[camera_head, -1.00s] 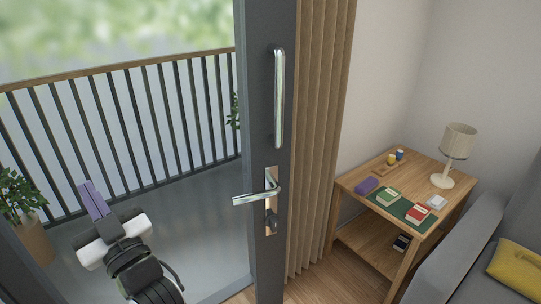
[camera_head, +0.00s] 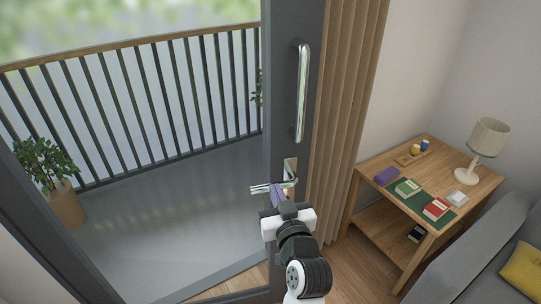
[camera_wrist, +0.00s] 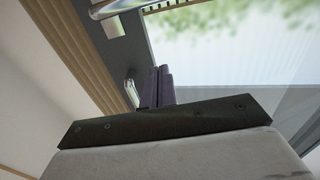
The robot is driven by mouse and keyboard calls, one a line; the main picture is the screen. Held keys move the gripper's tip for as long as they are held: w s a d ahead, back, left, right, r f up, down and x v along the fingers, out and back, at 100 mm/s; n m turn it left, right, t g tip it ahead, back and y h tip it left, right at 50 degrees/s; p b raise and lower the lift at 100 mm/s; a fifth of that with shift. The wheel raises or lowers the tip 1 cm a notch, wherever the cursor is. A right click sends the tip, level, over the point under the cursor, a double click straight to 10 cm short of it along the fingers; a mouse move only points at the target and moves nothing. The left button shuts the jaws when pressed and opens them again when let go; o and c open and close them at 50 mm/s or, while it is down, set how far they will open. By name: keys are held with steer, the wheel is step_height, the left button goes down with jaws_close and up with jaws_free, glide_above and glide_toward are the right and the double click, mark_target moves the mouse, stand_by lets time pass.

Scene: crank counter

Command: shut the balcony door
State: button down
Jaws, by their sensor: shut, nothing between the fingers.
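The balcony door's dark grey upright (camera_head: 288,90) stands right of centre in the head view, with a long vertical silver pull bar (camera_head: 301,92). Below it is a silver lever handle (camera_head: 289,184), pointing left. The balcony shows through the area left of the upright; I cannot tell how far the door stands open. My gripper (camera_head: 275,190) is at the lever, its purple fingers together and empty, overlapping the lever in view; contact is unclear. The fingers hide part of the lever and its plate. In the wrist view, the closed fingers (camera_wrist: 159,87) point up, and silver handle parts (camera_wrist: 131,93) show beside them.
A pleated brown curtain (camera_head: 345,110) hangs just right of the door. A wooden side table (camera_head: 470,183) with a lamp (camera_head: 484,145) and books, and a grey sofa (camera_head: 470,245), stand at the right. A potted plant (camera_head: 48,170) and railing (camera_head: 130,95) are outside.

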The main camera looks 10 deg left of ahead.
steer(key=shift+w+b, duration=1.1)
steer(key=shift+b, duration=1.3)
steer(key=p, duration=0.4)
glide_toward(260, 151)
steer(key=x, duration=0.4)
steer(key=shift+w+a+r, duration=0.1)
steer(key=shift+w+a, duration=0.1)
steer(key=shift+w, duration=0.15)
steer(key=shift+p+x, duration=0.3)
steer(key=shift+x, duration=0.7)
